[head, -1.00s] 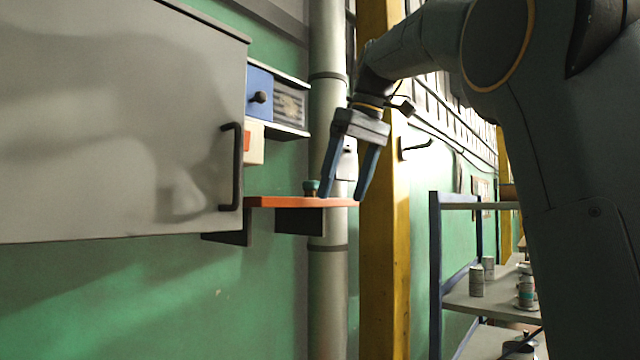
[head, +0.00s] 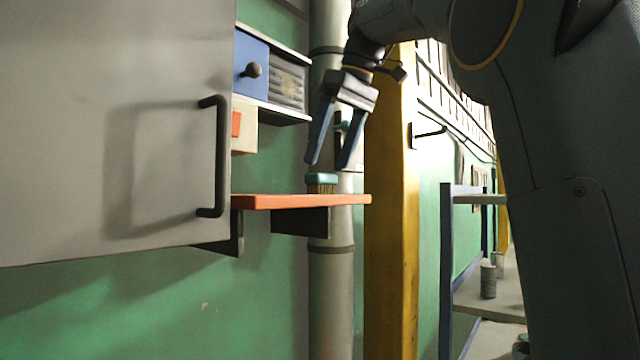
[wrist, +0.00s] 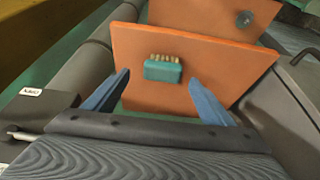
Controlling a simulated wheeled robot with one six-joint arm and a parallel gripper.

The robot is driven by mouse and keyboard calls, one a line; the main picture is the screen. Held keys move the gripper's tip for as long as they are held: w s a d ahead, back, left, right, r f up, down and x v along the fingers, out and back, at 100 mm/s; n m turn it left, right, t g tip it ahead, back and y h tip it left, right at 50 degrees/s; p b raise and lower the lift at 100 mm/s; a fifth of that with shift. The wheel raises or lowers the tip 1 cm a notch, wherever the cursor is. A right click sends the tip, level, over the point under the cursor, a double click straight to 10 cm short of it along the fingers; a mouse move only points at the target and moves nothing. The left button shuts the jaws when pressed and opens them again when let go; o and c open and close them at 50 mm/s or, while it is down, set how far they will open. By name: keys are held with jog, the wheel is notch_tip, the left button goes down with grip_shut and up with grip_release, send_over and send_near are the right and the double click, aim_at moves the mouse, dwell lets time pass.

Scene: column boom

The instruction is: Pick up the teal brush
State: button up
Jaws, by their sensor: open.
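The teal brush (head: 321,179) rests on the orange shelf (head: 285,201), with its tan bristles pointing down in the head view. In the wrist view the brush (wrist: 163,70) shows its teal back and a row of pale bristles at its far edge, on the orange surface (wrist: 200,62). My gripper (head: 328,165) is open and empty, just above the brush in the head view. In the wrist view my gripper's blue fingertips (wrist: 159,74) stand on either side of the brush, with space between each finger and it.
A grey cabinet door (head: 100,130) with a black handle (head: 216,157) stands left of the shelf. A blue drawer (head: 250,64) is above. A grey pipe (head: 331,290) and yellow post (head: 392,220) rise close by. A rack with cans (head: 488,280) stands at right.

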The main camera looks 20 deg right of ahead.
aim_at(322, 174)
jog(key=shift+a+p+x, duration=0.1)
jog(key=shift+p+x, duration=0.4)
jog(key=shift+x, duration=0.75)
jog(key=shift+a+p+x, duration=0.15)
jog(key=shift+p+x, duration=0.3)
jog(key=shift+x, duration=0.8)
jog(key=c, duration=1.2)
